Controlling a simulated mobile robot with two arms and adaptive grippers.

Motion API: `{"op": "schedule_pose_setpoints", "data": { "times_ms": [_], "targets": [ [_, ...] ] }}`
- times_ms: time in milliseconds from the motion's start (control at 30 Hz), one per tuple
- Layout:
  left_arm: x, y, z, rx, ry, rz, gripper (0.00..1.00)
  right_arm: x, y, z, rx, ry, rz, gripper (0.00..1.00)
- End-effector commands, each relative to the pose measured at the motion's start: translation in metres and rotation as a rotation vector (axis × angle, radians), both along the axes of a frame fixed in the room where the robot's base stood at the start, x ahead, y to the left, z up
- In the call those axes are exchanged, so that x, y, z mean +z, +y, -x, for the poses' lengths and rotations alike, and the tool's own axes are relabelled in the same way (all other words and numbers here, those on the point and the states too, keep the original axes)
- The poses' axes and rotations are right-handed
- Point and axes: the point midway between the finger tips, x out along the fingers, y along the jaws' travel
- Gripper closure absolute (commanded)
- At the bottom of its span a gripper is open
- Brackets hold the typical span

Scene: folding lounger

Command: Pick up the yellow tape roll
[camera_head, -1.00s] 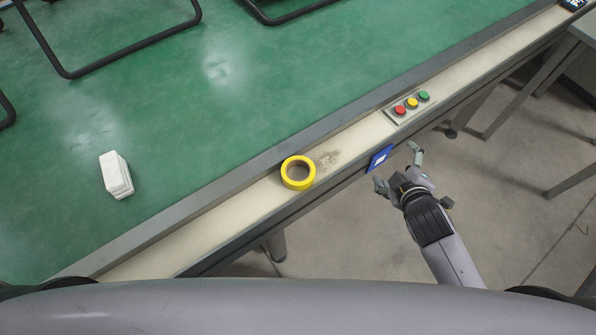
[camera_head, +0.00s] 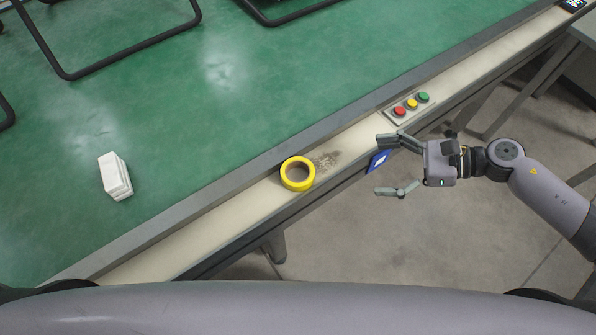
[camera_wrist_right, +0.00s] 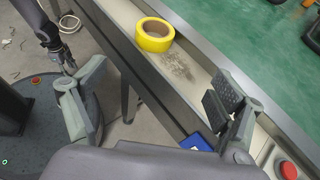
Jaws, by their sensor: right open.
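The yellow tape roll (camera_head: 285,181) lies flat on the pale ledge along the front of the green table. It also shows in the right wrist view (camera_wrist_right: 154,42), ahead of the fingers and apart from them. My right gripper (camera_head: 389,166) is open and empty, to the right of the roll, with its fingers pointing left towards it. In the right wrist view its two fingers (camera_wrist_right: 152,112) stand wide apart with nothing between them. My left gripper is not clearly seen in the head view; an arm with dark fingers (camera_wrist_right: 58,52) shows at the upper left of the right wrist view.
A button panel (camera_head: 409,107) with red, yellow and green buttons sits on the ledge right of the roll. A blue tag (camera_head: 377,161) is on the ledge's front face beside my right gripper. A white block (camera_head: 115,176) and black metal frames (camera_head: 120,55) are on the green table.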

Motion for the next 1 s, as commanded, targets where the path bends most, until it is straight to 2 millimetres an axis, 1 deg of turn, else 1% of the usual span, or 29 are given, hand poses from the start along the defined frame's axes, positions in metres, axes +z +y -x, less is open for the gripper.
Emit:
{"op": "schedule_pose_setpoints", "data": {
  "times_ms": [167, 300, 433, 567, 767, 933, 1000],
  "targets": [
    [0.012, 0.0, 0.002, 0.0, 0.004, -0.001, 0.6, -0.008, 0.032, -0.004, 0.008, -0.001, -0.003, 0.12],
    [0.021, 0.0, 0.004, 0.0, 0.006, 0.0, 0.6, -0.02, 0.061, -0.008, 0.006, 0.0, -0.004, 0.12],
    [0.027, 0.0, 0.004, 0.0, 0.006, -0.001, 0.6, -0.03, 0.085, -0.012, 0.006, 0.001, -0.004, 0.12],
    [0.031, 0.0, 0.004, -0.001, 0.007, -0.001, 0.6, -0.039, 0.101, -0.014, 0.005, 0.001, -0.003, 0.12],
    [0.035, 0.001, 0.004, -0.001, 0.007, -0.002, 0.6, -0.044, 0.112, -0.015, 0.004, 0.0, -0.002, 0.12],
    [0.049, 0.001, 0.004, -0.001, 0.007, -0.002, 0.6, -0.049, 0.137, -0.012, 0.005, 0.003, -0.004, 0.12],
    [0.05, 0.001, 0.004, -0.002, 0.007, -0.002, 0.6, -0.054, 0.146, -0.014, 0.004, 0.001, -0.004, 0.12]
  ]
}}
